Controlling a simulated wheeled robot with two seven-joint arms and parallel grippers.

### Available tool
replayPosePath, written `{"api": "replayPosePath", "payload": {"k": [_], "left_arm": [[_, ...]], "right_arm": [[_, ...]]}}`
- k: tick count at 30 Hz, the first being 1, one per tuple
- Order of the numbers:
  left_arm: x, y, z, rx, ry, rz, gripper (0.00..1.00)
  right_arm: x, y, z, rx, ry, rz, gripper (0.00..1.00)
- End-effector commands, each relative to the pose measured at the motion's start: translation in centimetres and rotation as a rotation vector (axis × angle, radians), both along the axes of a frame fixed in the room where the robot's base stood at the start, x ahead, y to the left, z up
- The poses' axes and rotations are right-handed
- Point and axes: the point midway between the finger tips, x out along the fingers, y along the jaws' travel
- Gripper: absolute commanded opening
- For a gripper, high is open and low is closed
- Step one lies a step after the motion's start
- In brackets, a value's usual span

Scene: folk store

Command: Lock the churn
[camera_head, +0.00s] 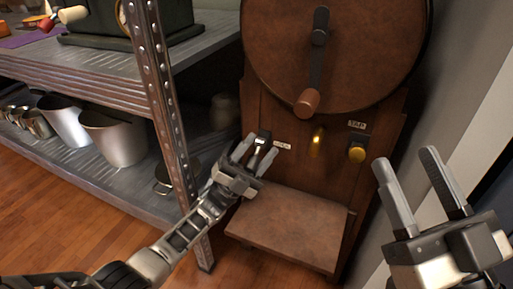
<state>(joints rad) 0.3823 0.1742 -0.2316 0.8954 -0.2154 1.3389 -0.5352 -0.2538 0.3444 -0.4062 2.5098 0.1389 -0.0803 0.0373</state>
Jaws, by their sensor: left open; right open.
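The churn (352,45) is a brown wooden cabinet with a large round drum, a dark crank and a wooden crank knob (307,102). Low on its front, at the left, is a small dark latch (262,141) beside a white label (282,146) too small to read surely. My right gripper (406,164) is open and empty, right of the churn's front.
A metal shelf rack (110,85) stands at the left, its riveted post close to my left arm. Metal buckets (116,140) stand on its lower shelf. A wooden ledge (285,225) juts out below the latch. A pale wall edge is at the right.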

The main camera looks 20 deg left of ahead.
Motion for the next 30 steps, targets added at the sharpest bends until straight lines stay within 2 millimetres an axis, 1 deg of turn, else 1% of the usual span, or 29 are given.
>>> {"api": "replayPosePath", "payload": {"k": [1,5,6,8,9,12,18,21,25,30], "left_arm": [[-0.2,-0.1,2.2,-0.005,-0.013,0.0,0.49],[-1.8,-0.6,4.3,-0.006,-0.015,0.001,0.49],[-2.3,-0.8,4.9,-0.006,-0.014,0.001,0.49],[-3.0,-1.0,5.7,-0.005,-0.014,0.001,0.49],[-3.6,-1.1,6.4,-0.005,-0.013,0.0,0.49],[-5.3,-1.7,8.1,-0.005,-0.01,0.0,0.49],[-9.5,-2.9,9.7,-0.006,-0.009,0.0,0.49],[-11.1,-3.5,10.3,-0.005,-0.009,0.001,0.49],[-12.5,-3.9,10.8,-0.004,-0.009,0.001,0.49],[-13.2,-4.1,11.0,-0.004,-0.009,0.002,0.49]], "right_arm": [[0.2,0.0,-0.4,0.027,0.108,0.006,0.49],[0.1,0.2,-3.5,0.094,0.392,0.037,0.49],[-0.2,0.3,-4.5,0.115,0.475,0.047,0.49],[-0.9,0.6,-5.8,0.144,0.593,0.065,0.49],[-1.3,0.7,-6.5,0.156,0.661,0.073,0.49],[-2.3,0.9,-7.9,0.153,0.788,0.076,0.49],[-2.1,0.4,-8.8,0.031,0.792,0.012,0.49],[-2.2,0.1,-9.1,-0.009,0.796,-0.008,0.49],[-2.2,-0.1,-9.5,-0.044,0.8,-0.025,0.49],[-2.2,-0.2,-9.7,-0.062,0.8,-0.035,0.49]]}}
